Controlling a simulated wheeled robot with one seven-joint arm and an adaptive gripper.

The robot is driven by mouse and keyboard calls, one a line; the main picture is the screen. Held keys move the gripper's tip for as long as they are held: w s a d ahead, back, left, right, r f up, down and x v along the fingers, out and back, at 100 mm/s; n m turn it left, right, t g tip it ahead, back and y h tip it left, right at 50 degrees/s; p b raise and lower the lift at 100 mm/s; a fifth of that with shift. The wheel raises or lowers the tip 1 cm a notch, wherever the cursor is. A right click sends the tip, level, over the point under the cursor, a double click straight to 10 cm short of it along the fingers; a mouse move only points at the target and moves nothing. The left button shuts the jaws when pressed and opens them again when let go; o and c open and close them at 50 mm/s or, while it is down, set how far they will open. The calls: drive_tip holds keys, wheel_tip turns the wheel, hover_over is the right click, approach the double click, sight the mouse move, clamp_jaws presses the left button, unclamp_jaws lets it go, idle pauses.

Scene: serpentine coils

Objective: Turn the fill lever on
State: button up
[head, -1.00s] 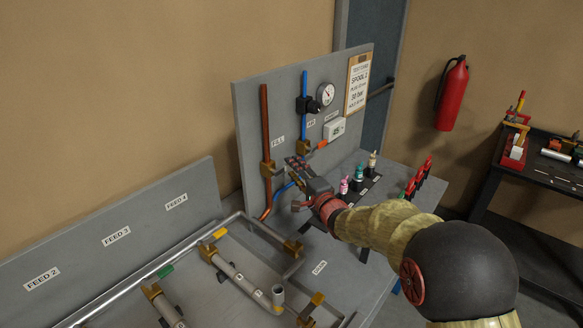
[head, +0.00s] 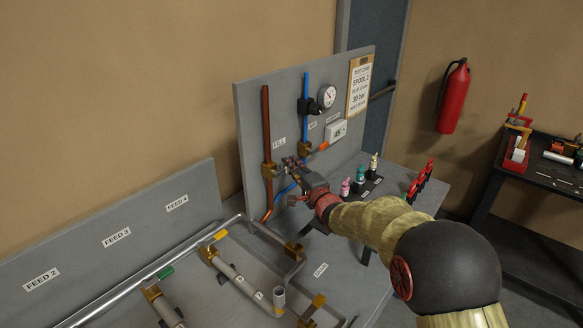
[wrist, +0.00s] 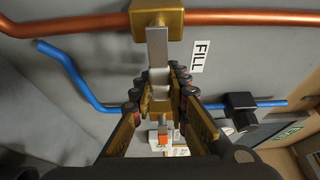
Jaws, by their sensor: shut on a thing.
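The fill valve (head: 268,170) is a brass block on the vertical copper pipe, under the FILL label on the grey panel. In the wrist view the fill valve (wrist: 157,18) is at the top, and its flat silver fill lever (wrist: 158,50) points from it toward my gripper. My gripper (head: 292,163) is at the panel just right of the fill valve. In the wrist view my gripper (wrist: 160,88) has its fingers on either side of the lever, shut on it. The fingers and wrist hide the lever in the head view.
A blue pipe (head: 305,95) with the air valve (head: 305,148) and its orange lever stands just right of the fill valve. A gauge (head: 326,95) and small bottles (head: 359,174) are farther right. Pipe spools (head: 237,272) lie on the bench at front left.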

drive_tip(key=shift+f, duration=0.1)
clamp_jaws()
